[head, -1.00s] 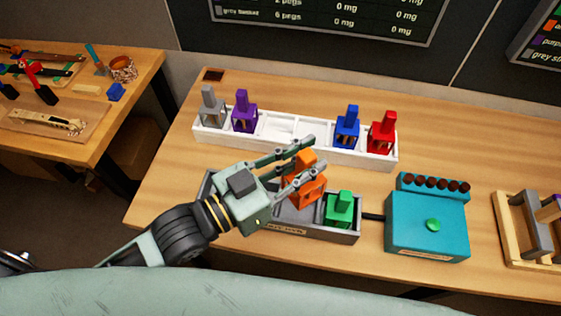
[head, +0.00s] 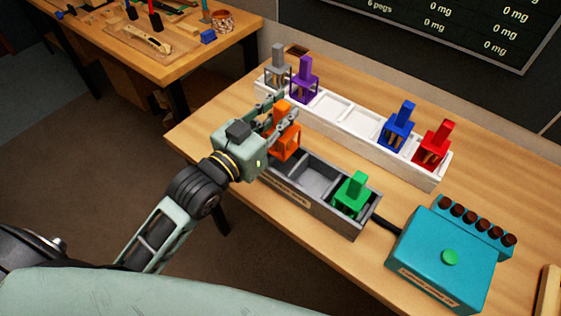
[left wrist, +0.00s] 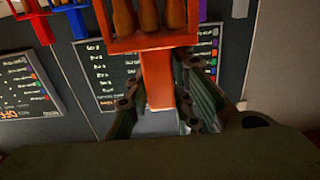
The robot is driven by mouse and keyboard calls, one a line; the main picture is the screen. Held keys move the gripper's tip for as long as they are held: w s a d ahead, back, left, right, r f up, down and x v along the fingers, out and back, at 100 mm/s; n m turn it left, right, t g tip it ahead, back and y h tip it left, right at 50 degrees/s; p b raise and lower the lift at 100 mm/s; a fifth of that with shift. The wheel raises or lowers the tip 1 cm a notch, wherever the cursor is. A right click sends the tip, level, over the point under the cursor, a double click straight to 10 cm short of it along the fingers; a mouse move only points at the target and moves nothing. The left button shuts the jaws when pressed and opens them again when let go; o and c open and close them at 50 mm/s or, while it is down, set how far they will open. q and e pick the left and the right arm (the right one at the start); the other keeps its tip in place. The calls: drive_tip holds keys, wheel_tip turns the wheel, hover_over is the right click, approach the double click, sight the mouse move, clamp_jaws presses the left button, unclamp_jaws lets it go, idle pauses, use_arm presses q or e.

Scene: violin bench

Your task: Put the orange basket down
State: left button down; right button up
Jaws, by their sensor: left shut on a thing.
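The orange basket (head: 286,143) is in my left gripper (head: 283,115), whose fingers are shut on its upright handle. In the head view it appears over the left end of the grey tray (head: 311,201); whether it touches the tray is hidden. In the left wrist view the fingers close on the orange handle (left wrist: 157,80), and pegs show in the basket. The green basket (head: 354,195) stands in the tray's right compartment, and the tray's middle compartment is empty. My right gripper is not in view.
A white rack (head: 332,106) behind holds grey (head: 278,66), purple (head: 303,80), blue (head: 398,126) and red (head: 433,144) baskets, with empty slots in the middle. A teal box (head: 446,258) with a green button stands at right, joined to the tray by a dark bar.

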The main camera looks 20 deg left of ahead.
sight(281, 138)
use_arm(q)
drive_tip(key=f, duration=0.4)
drive_tip(key=shift+w+a, duration=0.15)
drive_tip(key=shift+a, duration=0.05)
wheel_tip(281, 138, down, 3)
drive_tip(key=shift+d+f, duration=0.1)
drive_tip(key=shift+d, duration=0.05)
drive_tip(key=shift+f, duration=0.25)
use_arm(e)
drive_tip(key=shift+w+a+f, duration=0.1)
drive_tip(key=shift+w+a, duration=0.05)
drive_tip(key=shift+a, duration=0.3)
use_arm(q)
drive_tip(key=shift+f, duration=0.1)
